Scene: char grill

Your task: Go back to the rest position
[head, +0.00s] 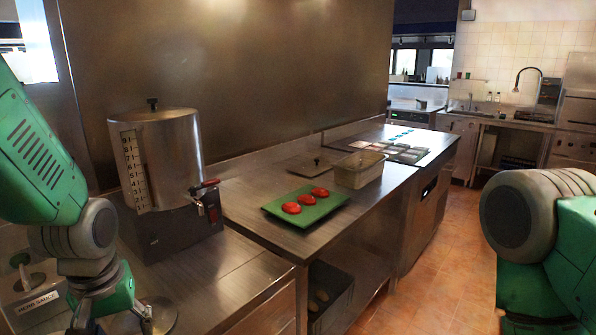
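My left arm comes in at the left edge, over the near end of the steel counter (215,268). My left gripper (112,318) hangs low at the bottom left, partly cut off by the frame edge. Its fingertips do not show clearly, and I see nothing held in it. It is close to a labelled sauce container (38,303) and a round metal lid or dish (155,315). My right arm shows at the right edge, over the floor and clear of the counter. My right gripper is out of the frame.
A steel dispenser (172,150) with a red-handled tap stands on the counter by my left arm. Beyond it are a green board (300,222) with red patties (320,192), a metal pan (360,180) and a flat lid (312,165). The tiled floor (440,290) is clear.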

